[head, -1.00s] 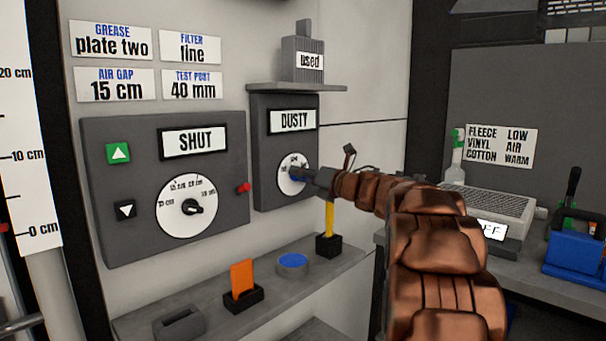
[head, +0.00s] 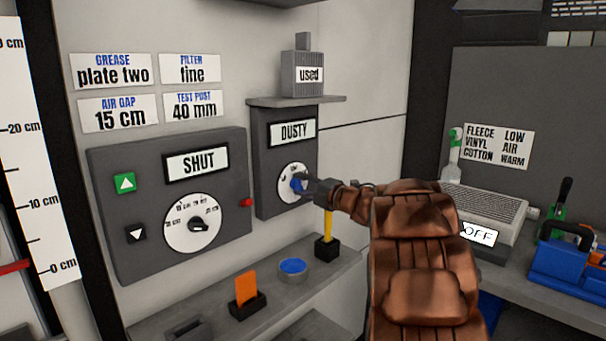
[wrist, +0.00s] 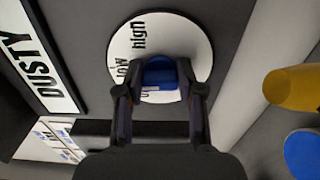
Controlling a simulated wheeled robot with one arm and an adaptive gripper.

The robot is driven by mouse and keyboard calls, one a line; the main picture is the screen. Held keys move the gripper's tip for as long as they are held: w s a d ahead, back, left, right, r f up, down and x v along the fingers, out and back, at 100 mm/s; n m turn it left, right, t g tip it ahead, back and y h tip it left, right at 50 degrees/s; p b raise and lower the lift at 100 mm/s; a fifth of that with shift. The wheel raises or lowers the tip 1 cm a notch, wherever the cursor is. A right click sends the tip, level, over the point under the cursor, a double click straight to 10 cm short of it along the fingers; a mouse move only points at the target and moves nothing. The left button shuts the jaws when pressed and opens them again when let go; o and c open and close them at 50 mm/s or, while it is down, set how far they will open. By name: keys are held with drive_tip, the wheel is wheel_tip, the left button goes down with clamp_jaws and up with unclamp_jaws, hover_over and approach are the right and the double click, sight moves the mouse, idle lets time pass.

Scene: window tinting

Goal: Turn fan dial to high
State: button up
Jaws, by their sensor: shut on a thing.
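The fan dial is a blue knob (wrist: 160,74) on a round white plate (wrist: 190,45), on the grey box labelled DUSTY (head: 292,131). The plate carries the words "low" and "high"; a further word by the knob is partly hidden. My gripper (wrist: 160,95) is shut on the blue knob, with one finger on each side of it. In the head view my gripper (head: 305,187) reaches the dial from the right and covers part of the plate. Which word the knob points to cannot be told.
Left of the box is a grey panel marked SHUT (head: 198,163) with a second dial and a red button (head: 247,202). Below, a shelf (head: 215,299) holds an orange card (head: 246,288), a blue-topped round tin (head: 293,267) and a yellow-handled tool (head: 328,225).

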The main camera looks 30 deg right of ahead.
drive_tip(key=m+p, duration=0.6)
drive_tip(key=p, duration=0.1)
drive_tip(key=shift+r+m, duration=0.15)
drive_tip(key=shift+m, duration=0.15)
drive_tip(key=m+p, duration=0.6)
drive_tip(key=p, duration=0.1)
drive_tip(key=shift+a+f, duration=0.1)
drive_tip(key=shift+f, duration=0.15)
drive_tip(key=o, duration=1.2)
drive_tip(key=shift+f, duration=0.1)
drive_tip(key=shift+c, duration=0.2)
drive_tip(key=v, duration=1.2)
